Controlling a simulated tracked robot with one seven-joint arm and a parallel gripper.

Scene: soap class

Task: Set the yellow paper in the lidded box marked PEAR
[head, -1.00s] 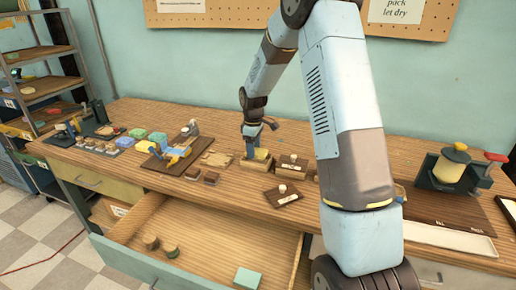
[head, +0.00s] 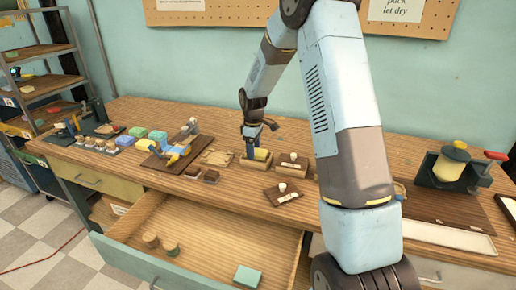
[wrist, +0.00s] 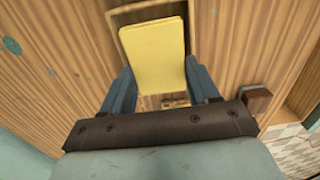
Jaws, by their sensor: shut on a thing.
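The yellow paper (head: 262,154) is a small folded or stacked yellow piece at an open wooden box (head: 256,165) on the bench. In the wrist view the yellow paper (wrist: 154,45) lies between the fingers of my gripper (wrist: 158,76), which is shut on it. In the head view my gripper (head: 254,145) is directly over the box. The wrist view shows the box's rim (wrist: 124,14) around the paper's far end; how deep the paper sits is unclear. A dark lid (head: 283,194) with a white knob and label lies in front, to the right. Its lettering is unreadable.
A second box (head: 292,163) with a knobbed lid stands just right. An open drawer (head: 205,240) juts out below, holding round pieces and a green block (head: 247,276). Small blocks and a tool stand to the left. A yellow-drum press (head: 450,165) stands at right.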

